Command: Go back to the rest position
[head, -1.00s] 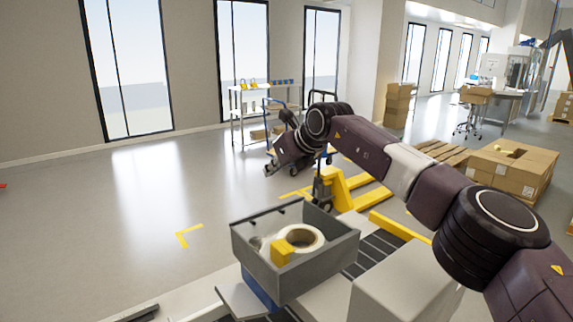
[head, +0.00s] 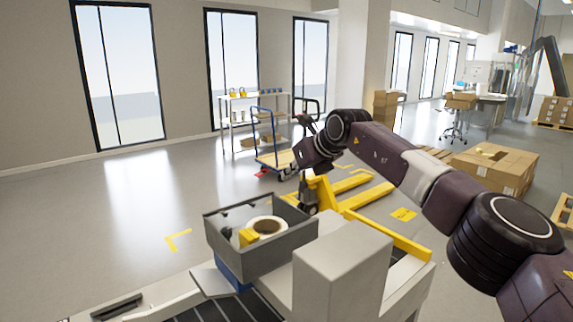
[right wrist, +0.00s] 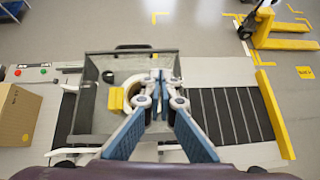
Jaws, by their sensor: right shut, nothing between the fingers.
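My right gripper (head: 305,167) is at the end of the raised right arm, beyond and above the grey bin (head: 240,262) in the head view. In the right wrist view its two blue-grey fingers come together at the tips (right wrist: 158,82) with nothing between them, over the bin (right wrist: 88,115). My left gripper is not in view.
The bin holds a white roll (head: 267,226) and a yellow block (head: 249,237). A conveyor with dark rollers (right wrist: 228,115) lies beside it. A yellow pallet jack (head: 322,195) and a blue trolley (head: 275,160) stand beyond. Open floor (head: 100,220) lies left.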

